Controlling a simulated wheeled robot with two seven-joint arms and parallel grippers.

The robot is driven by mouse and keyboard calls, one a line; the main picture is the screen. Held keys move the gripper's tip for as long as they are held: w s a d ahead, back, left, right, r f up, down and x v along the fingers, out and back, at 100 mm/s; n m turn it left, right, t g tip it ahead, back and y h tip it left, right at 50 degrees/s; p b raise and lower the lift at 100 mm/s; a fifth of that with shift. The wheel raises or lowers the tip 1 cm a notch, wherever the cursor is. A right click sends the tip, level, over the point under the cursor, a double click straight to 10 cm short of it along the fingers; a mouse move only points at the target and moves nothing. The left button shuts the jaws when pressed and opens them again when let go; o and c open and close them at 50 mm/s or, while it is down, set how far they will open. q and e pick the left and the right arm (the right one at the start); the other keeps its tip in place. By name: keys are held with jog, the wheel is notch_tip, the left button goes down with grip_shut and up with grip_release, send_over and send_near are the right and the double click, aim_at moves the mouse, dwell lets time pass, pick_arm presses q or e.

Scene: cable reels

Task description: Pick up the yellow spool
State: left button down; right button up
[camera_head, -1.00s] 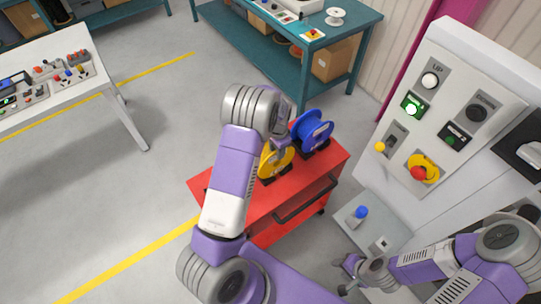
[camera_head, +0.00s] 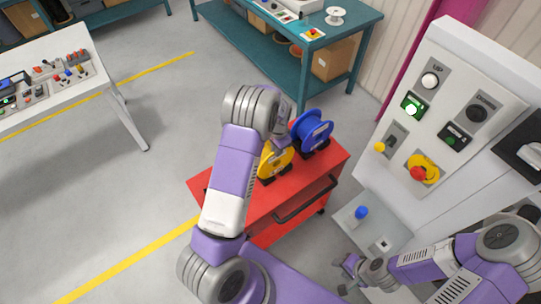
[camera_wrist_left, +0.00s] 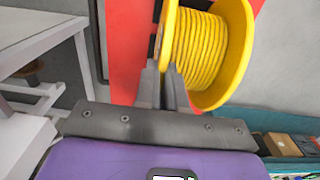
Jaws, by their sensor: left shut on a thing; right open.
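The yellow spool (camera_head: 278,162) stands upright in a black holder on the red cart, partly hidden behind my left arm. In the left wrist view the yellow spool (camera_wrist_left: 197,45) shows its wound yellow core between two flanges. My left gripper (camera_wrist_left: 167,72) is shut on the spool's near-left flange edge. In the head view the left gripper's fingers are mostly hidden by the wrist and spool. My right gripper (camera_head: 347,272) is open and empty at the lower right, apart from the spool, near the grey control panel.
A blue spool (camera_head: 313,129) stands just behind the yellow one on the red cart (camera_head: 290,201). A control panel (camera_head: 440,122) with buttons and a blue knob (camera_head: 361,212) is at right. A teal bench (camera_head: 345,35) is behind, a white table (camera_head: 50,105) at left. Floor between is clear.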

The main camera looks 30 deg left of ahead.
pick_arm(q)
jog(key=shift+w+r, duration=0.1)
jog(key=shift+r, duration=0.05)
dwell(0.8)
jog(key=shift+r, duration=0.4)
notch_tip(320, 180, up, 9)
notch_tip(320, 180, up, 6)
jog(key=p, duration=0.4)
dwell(0.6)
dwell(1.1)
